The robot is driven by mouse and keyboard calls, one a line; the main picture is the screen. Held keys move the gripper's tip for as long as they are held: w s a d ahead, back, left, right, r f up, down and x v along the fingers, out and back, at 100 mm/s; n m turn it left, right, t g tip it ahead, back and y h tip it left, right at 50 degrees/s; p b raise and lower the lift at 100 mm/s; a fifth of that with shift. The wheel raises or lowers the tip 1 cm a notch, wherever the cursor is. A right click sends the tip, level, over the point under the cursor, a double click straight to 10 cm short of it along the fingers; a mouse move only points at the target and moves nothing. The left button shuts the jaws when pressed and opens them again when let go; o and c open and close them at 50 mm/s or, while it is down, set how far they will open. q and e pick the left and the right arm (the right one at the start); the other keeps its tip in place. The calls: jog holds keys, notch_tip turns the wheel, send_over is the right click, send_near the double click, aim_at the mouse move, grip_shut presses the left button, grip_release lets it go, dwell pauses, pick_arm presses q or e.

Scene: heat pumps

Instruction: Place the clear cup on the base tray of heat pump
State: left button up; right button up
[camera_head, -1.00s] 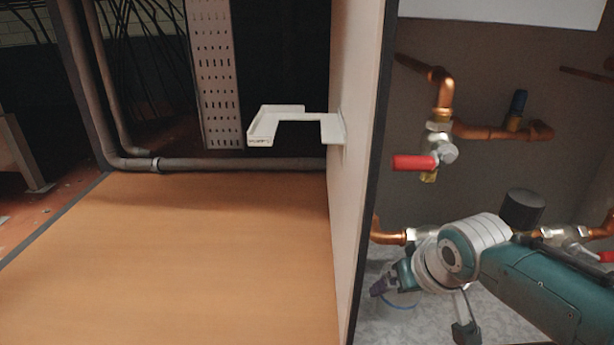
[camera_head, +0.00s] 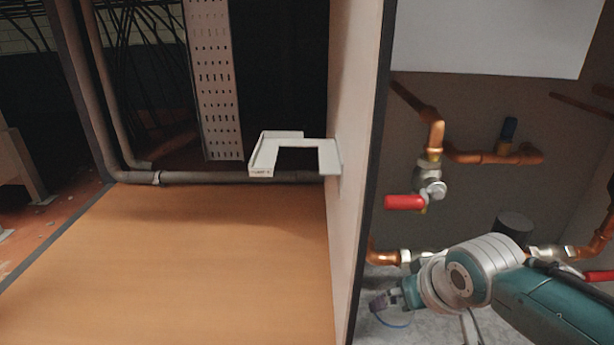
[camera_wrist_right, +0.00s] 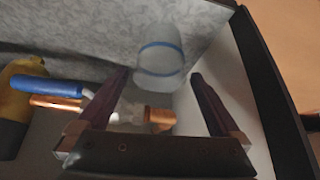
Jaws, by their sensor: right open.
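The clear cup (camera_wrist_right: 160,65) has a blue ring around it and shows in the right wrist view, just beyond and between my right fingertips. In the head view only its blue ring (camera_head: 393,323) shows faintly, just below the gripper. My right gripper (camera_wrist_right: 158,80) is open, with one dark finger on either side of the cup's near end. In the head view this gripper (camera_head: 380,302) is partly hidden and small. The grey mottled base surface (camera_wrist_right: 80,35) lies behind the cup; whether the cup touches it is unclear. My left gripper is out of view.
A wooden panel wall (camera_head: 355,170) stands close left of my right gripper. Copper pipes (camera_head: 433,130) and a red-handled valve (camera_head: 405,202) are above it. A yellow fitting (camera_wrist_right: 22,85) and blue handle (camera_wrist_right: 45,86) lie left in the wrist view. A white bracket (camera_head: 262,155) is on the panel.

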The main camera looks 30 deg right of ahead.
pick_arm(q)
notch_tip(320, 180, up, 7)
jog(key=p, duration=0.5)
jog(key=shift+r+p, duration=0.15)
jog(key=shift+p, duration=0.15)
pick_arm(e)
jog(key=s+a+r+n+g+y, duration=0.1)
jog(key=s+a+r+n, duration=0.2)
jog(key=s+a+r, duration=0.3)
jog(key=s+a+r+n+g+y, duration=0.1)
jog(key=s+a+r+n, duration=0.2)
jog(key=s+a+r, duration=0.4)
jog(key=s+v, duration=0.1)
jog(key=v, duration=0.7)
jog(key=shift+s+f, duration=0.25)
jog(key=shift+s, duration=0.1)
jog(key=shift+a, duration=0.1)
